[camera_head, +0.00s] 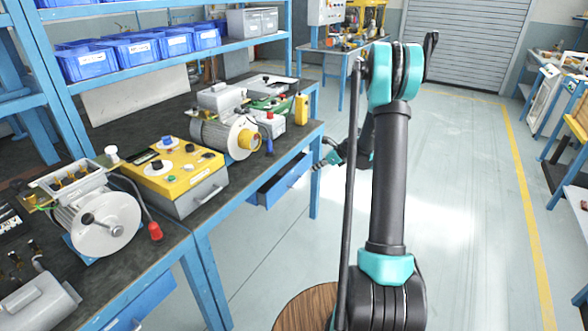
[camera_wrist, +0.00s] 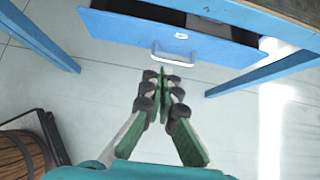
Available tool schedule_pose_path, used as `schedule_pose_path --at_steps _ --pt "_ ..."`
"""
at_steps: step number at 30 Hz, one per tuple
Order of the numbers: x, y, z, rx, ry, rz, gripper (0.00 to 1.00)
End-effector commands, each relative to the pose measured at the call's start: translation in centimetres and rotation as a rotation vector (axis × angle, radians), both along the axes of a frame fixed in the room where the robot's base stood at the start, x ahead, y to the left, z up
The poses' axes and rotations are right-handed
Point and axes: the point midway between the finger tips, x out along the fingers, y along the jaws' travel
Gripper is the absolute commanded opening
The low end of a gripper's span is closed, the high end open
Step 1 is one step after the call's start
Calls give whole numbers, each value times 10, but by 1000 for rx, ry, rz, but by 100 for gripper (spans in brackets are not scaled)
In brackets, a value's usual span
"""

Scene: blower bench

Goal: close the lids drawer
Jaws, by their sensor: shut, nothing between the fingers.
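A blue drawer (camera_head: 286,181) under the workbench stands partly open in the head view, its front pulled out past the bench edge. In the wrist view the drawer front (camera_wrist: 125,36) carries a pale bar handle (camera_wrist: 172,58) and a small white label too small to read, so I cannot confirm it is the lids drawer. Its dark inside shows behind the front. My gripper (camera_wrist: 162,72) is shut and empty, its fingertips pointing at the handle, just below it in the picture. I cannot tell whether they touch it. In the head view my gripper (camera_head: 322,162) is to the right of the drawer.
Blue bench legs (camera_wrist: 40,38) flank the drawer. Another blue drawer (camera_head: 142,304) is under the nearer bench. A blower motor (camera_head: 220,138), a yellow control box (camera_head: 178,168) and a grey machine (camera_head: 105,222) stand on the bench tops. The floor (camera_head: 460,190) to the right is clear.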

Motion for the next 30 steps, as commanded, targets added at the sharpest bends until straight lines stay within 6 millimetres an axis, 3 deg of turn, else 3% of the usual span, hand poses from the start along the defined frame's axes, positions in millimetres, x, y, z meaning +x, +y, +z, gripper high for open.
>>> schedule_pose_path --at_steps 17,24,30 --pt "42 57 -70 -1 -1 3 0" --pt "59 82 -69 0 -1 2 0" --pt "65 89 -69 0 0 0 0"
